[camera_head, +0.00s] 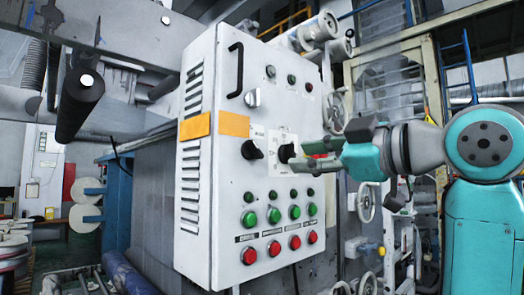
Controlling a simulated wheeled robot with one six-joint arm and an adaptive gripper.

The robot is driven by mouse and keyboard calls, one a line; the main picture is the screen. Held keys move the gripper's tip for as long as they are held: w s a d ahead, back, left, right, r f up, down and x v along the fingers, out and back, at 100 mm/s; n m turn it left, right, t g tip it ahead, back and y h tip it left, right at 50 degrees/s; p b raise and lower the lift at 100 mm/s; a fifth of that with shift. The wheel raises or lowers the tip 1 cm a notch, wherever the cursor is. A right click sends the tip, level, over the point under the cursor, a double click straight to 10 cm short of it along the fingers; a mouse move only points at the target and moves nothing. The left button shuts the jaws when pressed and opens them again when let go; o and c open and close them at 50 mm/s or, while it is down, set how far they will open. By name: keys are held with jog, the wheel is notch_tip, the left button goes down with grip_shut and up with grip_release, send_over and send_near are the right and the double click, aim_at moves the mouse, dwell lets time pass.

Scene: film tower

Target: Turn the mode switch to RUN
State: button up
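A grey control panel (228,90) stands upright in the middle of the head view. A black rotary knob (286,152) sits on a white marked plate (283,168) near its right edge. A second black knob (251,150) is to its left. The lettering is too small to read, so I cannot tell which is the mode switch or where RUN is. My gripper (301,156) comes from the right, its fingers visibly spread one above the other, with tips at the right knob. I cannot tell whether they touch or clasp it.
Green buttons (273,215) and red buttons (274,248) line the panel below the knobs. A black handle (236,70) and a silver key switch (252,98) are on the upper left. Handwheels (365,203) and pipes stand behind, right of the panel.

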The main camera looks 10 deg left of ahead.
aim_at(258, 150)
jog(key=shift+n, duration=0.3)
jog(key=x, duration=0.3)
jog(key=r+x, duration=0.1)
jog(key=x, duration=0.2)
jog(key=s+x, duration=0.1)
jog(key=x, duration=0.3)
jog(key=shift+a+r, duration=0.3)
jog(key=shift+a, duration=0.15)
grip_shut()
